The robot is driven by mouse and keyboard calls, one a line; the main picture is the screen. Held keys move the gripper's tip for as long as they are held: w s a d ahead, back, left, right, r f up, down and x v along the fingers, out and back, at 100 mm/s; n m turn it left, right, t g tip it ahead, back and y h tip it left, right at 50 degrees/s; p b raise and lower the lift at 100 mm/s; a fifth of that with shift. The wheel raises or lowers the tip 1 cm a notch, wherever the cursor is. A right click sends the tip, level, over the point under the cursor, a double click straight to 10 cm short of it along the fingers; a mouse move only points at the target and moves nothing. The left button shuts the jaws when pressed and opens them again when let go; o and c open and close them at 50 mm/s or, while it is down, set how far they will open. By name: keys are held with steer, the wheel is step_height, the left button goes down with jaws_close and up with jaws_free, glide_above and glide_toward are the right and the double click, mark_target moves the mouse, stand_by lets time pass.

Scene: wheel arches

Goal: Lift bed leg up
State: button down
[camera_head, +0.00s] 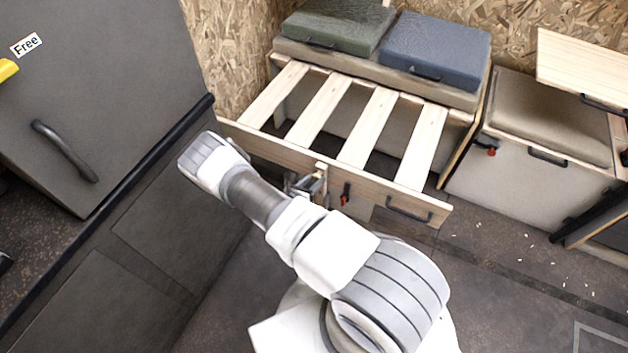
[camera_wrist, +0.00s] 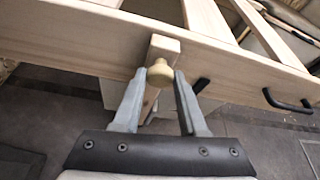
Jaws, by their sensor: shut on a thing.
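The bed leg (camera_head: 321,171) is a short pale wooden piece at the front board (camera_head: 270,150) of the pulled-out slatted bed. In the wrist view its upper block (camera_wrist: 166,44) rests against the board's face, and a round wooden knob (camera_wrist: 160,72) sticks out towards me. My gripper (camera_wrist: 160,77) has one grey finger on each side of the knob and is shut on the bed leg. In the head view my gripper (camera_head: 303,185) is just left of the leg, partly hidden by my arm. The leg's lower part is mostly hidden behind the knob and fingers.
Green (camera_head: 335,24) and blue (camera_head: 435,48) cushions lie behind the slats. A grey cabinet (camera_head: 90,90) stands close on the left. Floor shows at front right.

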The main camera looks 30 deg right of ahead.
steer(key=shift+w+d+r, duration=0.1)
steer(key=shift+w+r, duration=0.05)
steer(key=shift+r, duration=0.1)
steer(key=shift+c, duration=2.2)
jaws_free()
steer(key=p+v, duration=0.3)
steer(key=v, duration=1.4)
steer(key=shift+s+a, duration=0.25)
steer(key=shift+s, duration=0.05)
steer(key=shift+f, duration=0.2)
